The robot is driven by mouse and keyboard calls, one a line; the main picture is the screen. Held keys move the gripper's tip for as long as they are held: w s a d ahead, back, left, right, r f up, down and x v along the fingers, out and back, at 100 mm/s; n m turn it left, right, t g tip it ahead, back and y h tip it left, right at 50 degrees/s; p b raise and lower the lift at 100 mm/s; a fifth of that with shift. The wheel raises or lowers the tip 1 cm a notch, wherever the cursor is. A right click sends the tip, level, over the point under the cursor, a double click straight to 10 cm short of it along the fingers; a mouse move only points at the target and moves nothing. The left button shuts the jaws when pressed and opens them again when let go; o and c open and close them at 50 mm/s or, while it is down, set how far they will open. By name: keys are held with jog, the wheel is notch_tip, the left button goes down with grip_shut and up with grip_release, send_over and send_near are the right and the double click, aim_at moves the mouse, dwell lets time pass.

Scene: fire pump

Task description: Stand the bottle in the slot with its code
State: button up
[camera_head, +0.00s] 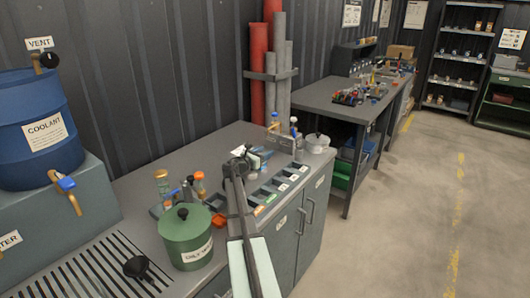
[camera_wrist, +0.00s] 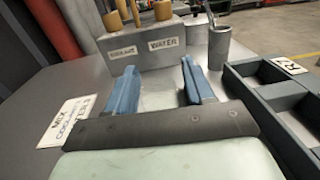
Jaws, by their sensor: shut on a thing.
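My gripper (camera_wrist: 158,88) is shut on a clear, see-through bottle (camera_wrist: 158,95), which shows only faintly between the two blue fingers in the wrist view. Its code is not readable. In the head view my gripper (camera_head: 246,157) is over the far part of the grey bench, at the left of the slot rack; the bottle is hard to make out there. The dark slot rack (camera_head: 277,187) has a row of compartments with small white code labels along the bench's front edge. In the wrist view the rack (camera_wrist: 270,92) is at the right, with one label partly readable, starting with R.
A grey block (camera_wrist: 140,47) labelled WATER and another word holds upright tools ahead of the gripper. A metal cup (camera_wrist: 219,45) stands beside it. A mix card (camera_wrist: 70,122) lies at left. A green lidded can (camera_head: 186,238) stands near the bench front.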

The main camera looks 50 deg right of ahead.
jog(key=o, duration=1.2)
jog(key=shift+w+a, duration=0.15)
jog(key=shift+a, duration=1.75)
jog(key=shift+w+a, duration=0.15)
jog(key=shift+a, duration=1.75)
